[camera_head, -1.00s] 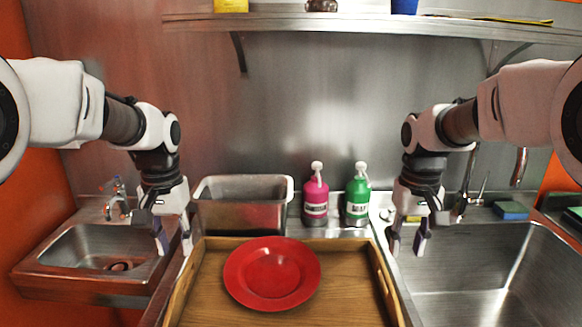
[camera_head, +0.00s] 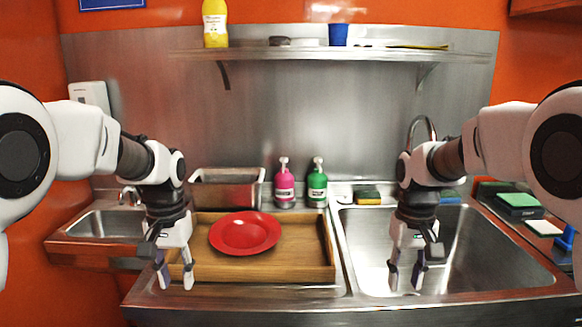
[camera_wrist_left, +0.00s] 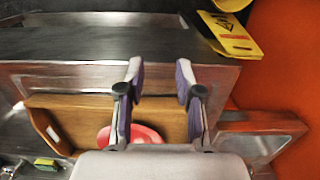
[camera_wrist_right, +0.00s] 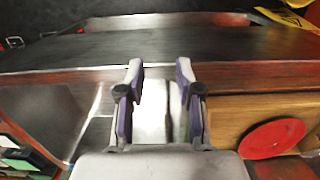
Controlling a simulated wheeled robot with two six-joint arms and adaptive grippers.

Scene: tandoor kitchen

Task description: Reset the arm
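My left gripper (camera_head: 176,279) is open and empty, pointing down over the front left corner of the wooden tray. In the left wrist view its two fingers (camera_wrist_left: 157,85) stand apart with nothing between them. My right gripper (camera_head: 405,280) is open and empty above the right sink. In the right wrist view its fingers (camera_wrist_right: 160,85) also stand apart with nothing between. Both arms hang in a similar bent pose, with the forearms reaching in from either side.
A red plate (camera_head: 245,233) lies on the wooden tray (camera_head: 300,262). A metal bin (camera_head: 228,190), a pink bottle (camera_head: 284,187) and a green bottle (camera_head: 317,187) stand behind. A small sink (camera_head: 105,224) is left, a large sink (camera_head: 480,250) right. A shelf (camera_head: 370,53) runs above.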

